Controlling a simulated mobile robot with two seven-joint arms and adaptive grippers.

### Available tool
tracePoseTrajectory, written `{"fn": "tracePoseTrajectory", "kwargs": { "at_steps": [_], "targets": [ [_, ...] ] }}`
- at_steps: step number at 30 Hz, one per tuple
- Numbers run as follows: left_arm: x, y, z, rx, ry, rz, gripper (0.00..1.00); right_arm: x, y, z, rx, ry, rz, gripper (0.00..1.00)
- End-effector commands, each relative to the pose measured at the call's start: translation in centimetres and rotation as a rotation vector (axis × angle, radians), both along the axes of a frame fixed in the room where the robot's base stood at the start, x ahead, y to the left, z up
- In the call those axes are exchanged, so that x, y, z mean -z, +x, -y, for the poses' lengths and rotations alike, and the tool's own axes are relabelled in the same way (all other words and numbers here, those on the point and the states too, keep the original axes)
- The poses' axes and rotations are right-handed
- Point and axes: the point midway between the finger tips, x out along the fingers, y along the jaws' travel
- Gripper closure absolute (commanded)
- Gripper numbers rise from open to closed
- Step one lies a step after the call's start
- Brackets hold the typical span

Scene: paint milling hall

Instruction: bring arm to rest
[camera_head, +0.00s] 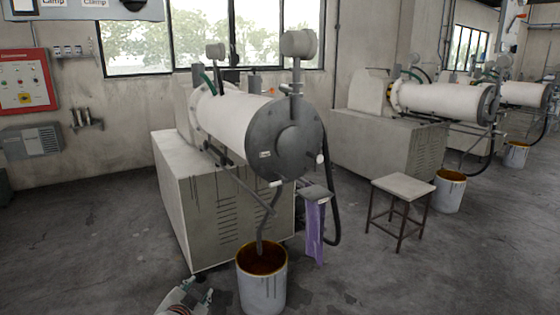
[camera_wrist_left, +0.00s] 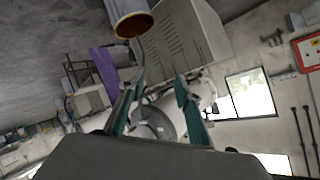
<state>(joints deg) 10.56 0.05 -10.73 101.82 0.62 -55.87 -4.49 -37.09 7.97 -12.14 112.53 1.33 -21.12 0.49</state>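My left gripper (camera_head: 197,288) is low at the bottom edge of the head view, left of the paint bucket. In the left wrist view my left gripper (camera_wrist_left: 160,86) shows two green-edged fingers spread apart with nothing held between them. The rest of the left arm is mostly cut off by the frame. My right gripper shows in neither view.
A bucket (camera_head: 262,292) with brown paint stands before the white mill (camera_head: 240,120) on its grey cabinet (camera_head: 185,205). A purple cloth (camera_head: 315,232) hangs beside it. A stool (camera_head: 403,187) stands right. Bare floor (camera_head: 90,240) lies left.

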Motion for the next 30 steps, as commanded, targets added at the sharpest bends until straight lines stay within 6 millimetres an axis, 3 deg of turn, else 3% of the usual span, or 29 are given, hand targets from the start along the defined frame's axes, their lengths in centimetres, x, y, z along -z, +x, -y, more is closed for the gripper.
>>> {"fn": "tracePoseTrajectory", "kwargs": {
  "at_steps": [1, 3, 9, 13, 18, 21, 24, 30],
  "targets": [
    [2.9, -2.4, 0.1, 0.006, -0.023, -0.024, 0.66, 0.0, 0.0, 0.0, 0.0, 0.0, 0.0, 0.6],
    [6.1, -5.5, 0.3, 0.014, -0.063, -0.045, 0.66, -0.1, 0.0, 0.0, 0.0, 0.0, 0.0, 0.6],
    [13.4, -15.4, 1.2, 0.03, -0.183, -0.106, 0.66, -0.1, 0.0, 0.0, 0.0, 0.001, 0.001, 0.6],
    [16.7, -22.3, 1.7, 0.032, -0.265, -0.146, 0.66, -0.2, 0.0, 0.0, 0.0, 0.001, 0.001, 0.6],
    [18.8, -29.5, 2.3, 0.027, -0.354, -0.185, 0.66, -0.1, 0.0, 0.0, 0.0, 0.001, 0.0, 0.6],
    [19.3, -32.0, 2.5, 0.023, -0.387, -0.2, 0.66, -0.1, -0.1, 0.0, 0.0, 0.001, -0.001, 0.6],
    [19.5, -33.3, 2.6, 0.02, -0.405, -0.206, 0.66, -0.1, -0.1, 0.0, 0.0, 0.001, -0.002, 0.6],
    [19.5, -33.6, 2.6, 0.019, -0.41, -0.206, 0.66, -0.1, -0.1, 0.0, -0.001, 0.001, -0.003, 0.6]
  ]
}}
